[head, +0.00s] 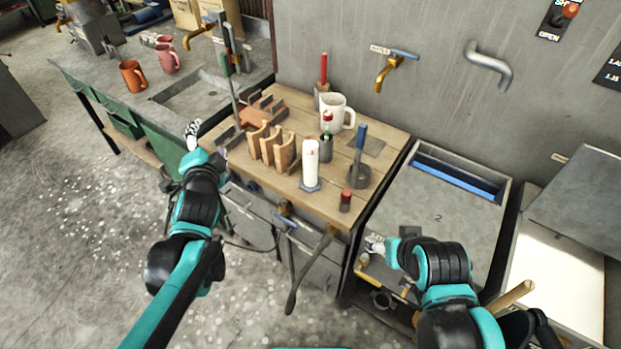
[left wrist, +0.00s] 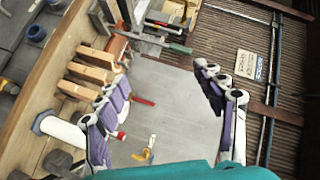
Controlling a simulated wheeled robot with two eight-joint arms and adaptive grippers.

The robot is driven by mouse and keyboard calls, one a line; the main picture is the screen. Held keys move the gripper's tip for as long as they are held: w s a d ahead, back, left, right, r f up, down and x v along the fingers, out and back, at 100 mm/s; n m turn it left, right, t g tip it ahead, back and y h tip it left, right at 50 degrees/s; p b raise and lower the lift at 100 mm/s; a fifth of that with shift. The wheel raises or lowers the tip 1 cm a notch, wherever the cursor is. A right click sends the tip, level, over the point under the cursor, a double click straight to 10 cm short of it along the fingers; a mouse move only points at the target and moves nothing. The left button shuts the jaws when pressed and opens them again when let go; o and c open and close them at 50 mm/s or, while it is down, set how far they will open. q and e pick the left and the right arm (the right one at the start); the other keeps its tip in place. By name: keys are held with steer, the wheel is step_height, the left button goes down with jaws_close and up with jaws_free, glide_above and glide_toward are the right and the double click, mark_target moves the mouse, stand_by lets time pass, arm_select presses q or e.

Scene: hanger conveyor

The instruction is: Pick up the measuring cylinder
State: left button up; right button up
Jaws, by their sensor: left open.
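The measuring cylinder (head: 310,163) is white, with a grey-blue hexagonal base. It stands upright near the front edge of the wooden-topped bench. In the left wrist view the cylinder (left wrist: 62,131) shows at the lower left, partly behind a finger. My left gripper (head: 193,132) is at the bench's left edge, left of the wooden rack and well apart from the cylinder. In the left wrist view the gripper (left wrist: 157,80) is open, with nothing between its fingers. My right gripper (head: 375,246) is low in front of the bench's right side; its finger opening is too small to judge.
A wooden rack (head: 271,147) stands just left of the cylinder. A dark holder with a blue-handled tool (head: 360,150), a small red-topped item (head: 345,200) and a white mug (head: 335,112) are close by. A grey sink counter (head: 440,205) adjoins on the right.

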mark_target(304, 167)
arm_select(q)
steer(key=w+d+f+m+t+h+b, duration=0.3)
steer(key=w+d+m+h, duration=0.55)
steer(key=m, duration=0.95)
steer(key=s+d+f+m+g+h, duration=0.1)
steer(key=d+f+m+g+h, duration=0.1)
steer(key=f+m, duration=0.3)
steer(key=s+d+f+m+g+h, duration=0.1)
steer(key=d+f+m+g+h, duration=0.1)
steer(key=d+f+m+h, duration=0.1)
steer(key=s+d+f+m+g+h, duration=0.1)
steer(key=d+f+m+g+h, duration=0.1)
steer(key=d+f+m, duration=0.3)
step_height(304, 167, down, 3)
steer(key=shift+s+m+h, duration=0.1)
steer(key=shift+m+h, duration=0.35)
steer(key=shift+m, duration=1.55)
steer(key=shift+w+d, duration=0.2)
steer(key=shift+d, duration=0.1)
steer(key=b+x, duration=0.1)
steer(key=x, duration=0.6)
steer(key=shift+w+a+r, duration=0.1)
steer(key=shift+a, duration=0.1)
jaws_close()
